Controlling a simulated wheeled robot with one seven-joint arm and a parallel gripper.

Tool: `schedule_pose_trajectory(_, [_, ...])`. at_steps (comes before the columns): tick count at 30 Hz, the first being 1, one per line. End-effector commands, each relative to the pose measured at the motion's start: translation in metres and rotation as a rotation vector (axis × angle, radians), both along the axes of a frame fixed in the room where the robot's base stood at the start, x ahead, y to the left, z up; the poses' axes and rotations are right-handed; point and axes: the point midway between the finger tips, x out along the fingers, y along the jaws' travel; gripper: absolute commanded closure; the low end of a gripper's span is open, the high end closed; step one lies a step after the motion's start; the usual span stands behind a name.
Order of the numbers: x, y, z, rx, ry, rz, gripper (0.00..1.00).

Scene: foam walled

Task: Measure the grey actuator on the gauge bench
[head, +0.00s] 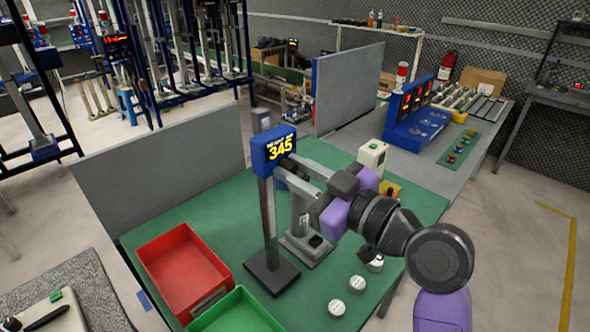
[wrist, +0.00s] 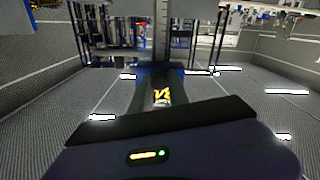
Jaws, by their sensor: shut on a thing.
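The gauge bench (head: 225,205) is a green-topped table. A blue display (head: 273,148) on a grey post reads 345 in yellow. My gripper (head: 288,170), purple and grey, reaches in from the right, its fingers just right of the display. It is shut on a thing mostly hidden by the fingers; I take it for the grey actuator. Below the fingers a grey upright piece (head: 299,214) stands on a grey base; I cannot tell whether it is the actuator or part of the gauge. In the wrist view, yellow marks (wrist: 162,96) show between the dark fingers.
A red tray (head: 184,272) and a green tray (head: 236,314) sit at the bench's front left. Several white round pieces (head: 337,308) lie at the front right. Grey panels (head: 158,160) and (head: 347,88) stand along the back. A beige device (head: 372,156) stands behind my gripper.

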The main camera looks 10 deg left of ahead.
Motion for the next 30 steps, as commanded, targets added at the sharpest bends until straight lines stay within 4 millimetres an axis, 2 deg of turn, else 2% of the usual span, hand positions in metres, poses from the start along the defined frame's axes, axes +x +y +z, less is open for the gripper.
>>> schedule_pose_trajectory(5, [0.000, 0.000, -0.014, -0.001, 0.001, 0.001, 1.00])
schedule_pose_trajectory(18, [0.000, 0.000, -0.070, -0.001, 0.001, 0.001, 1.00])
schedule_pose_trajectory(30, [0.000, 0.000, -0.071, -0.001, 0.001, 0.002, 1.00])
